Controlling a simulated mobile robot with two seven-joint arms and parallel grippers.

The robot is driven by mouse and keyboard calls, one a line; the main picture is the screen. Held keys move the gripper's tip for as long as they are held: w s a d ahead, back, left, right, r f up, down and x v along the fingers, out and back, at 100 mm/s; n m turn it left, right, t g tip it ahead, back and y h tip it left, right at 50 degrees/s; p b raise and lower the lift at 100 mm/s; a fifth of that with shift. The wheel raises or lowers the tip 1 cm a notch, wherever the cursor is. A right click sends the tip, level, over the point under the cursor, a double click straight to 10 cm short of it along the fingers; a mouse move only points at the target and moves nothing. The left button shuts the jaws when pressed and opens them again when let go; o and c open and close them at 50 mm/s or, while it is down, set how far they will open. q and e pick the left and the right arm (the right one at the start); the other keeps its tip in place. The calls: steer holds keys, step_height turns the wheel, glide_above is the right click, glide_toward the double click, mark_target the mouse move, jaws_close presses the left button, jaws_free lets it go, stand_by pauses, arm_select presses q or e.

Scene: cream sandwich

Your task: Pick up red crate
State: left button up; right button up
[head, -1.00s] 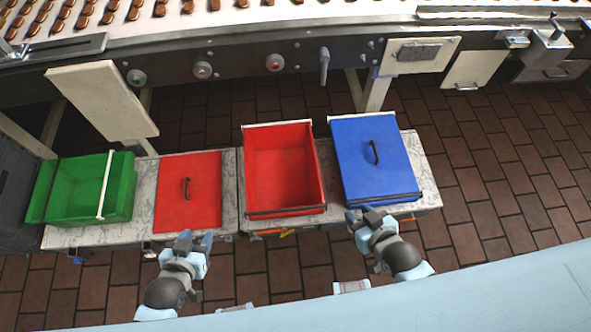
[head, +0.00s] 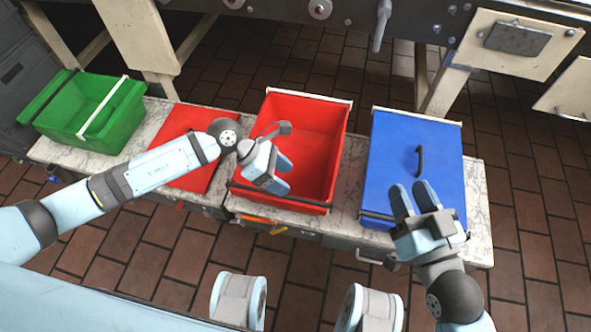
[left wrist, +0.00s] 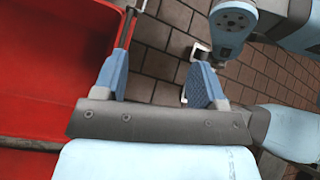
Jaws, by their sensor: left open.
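The open red crate (head: 312,130) stands empty on the worn bench, with a pale rail at its back and a dark bar along its front rim. My left gripper (head: 284,175) is open and empty over the front left part of this crate in the head view. In the left wrist view, the red crate (left wrist: 50,60) fills the left side and the dark bar reaches near one of the open fingers (left wrist: 160,57). I cannot tell whether they touch. My right gripper (head: 409,188) is open and empty by the front of the blue crate's lid.
A flat red lid (head: 185,118) lies left of the crate, partly hidden by my left arm. An open green crate (head: 70,130) stands further left. The blue lidded crate (head: 390,150) stands right. A conveyor frame runs behind. Brick floor (head: 140,250) lies in front.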

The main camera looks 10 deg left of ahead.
arm_select(q)
steer(key=w+a+f+m+y+b, duration=0.1)
steer(key=a+f, duration=0.1)
steer(key=w+a+f+m+y+b, duration=0.1)
steer(key=a+f+y, duration=0.1)
steer(key=a+f, duration=0.1)
steer(key=w+a+f+m+y+b, duration=0.1)
steer(key=w+a+f+y, duration=0.1)
steer(key=f, duration=0.1)
steer(key=shift+a+f, duration=0.1)
steer(key=shift+a, duration=0.05)
steer(key=b+x, duration=0.2)
steer(key=x, duration=0.3)
steer(key=shift+w+f, duration=0.1)
steer(key=shift+f, duration=0.25)
steer(key=b+x, duration=0.1)
steer(key=x, duration=0.2)
steer(key=b+x, duration=0.1)
steer(key=x, duration=0.2)
steer(key=shift+w+d+r, duration=0.1)
steer(key=shift+d+r, duration=0.05)
steer(key=shift+d, duration=0.05)
arm_select(e)
step_height(320, 180, down, 6)
steer(key=a+g+y, duration=0.1)
steer(key=shift+s+a+n, duration=0.2)
steer(key=shift+n, duration=0.2)
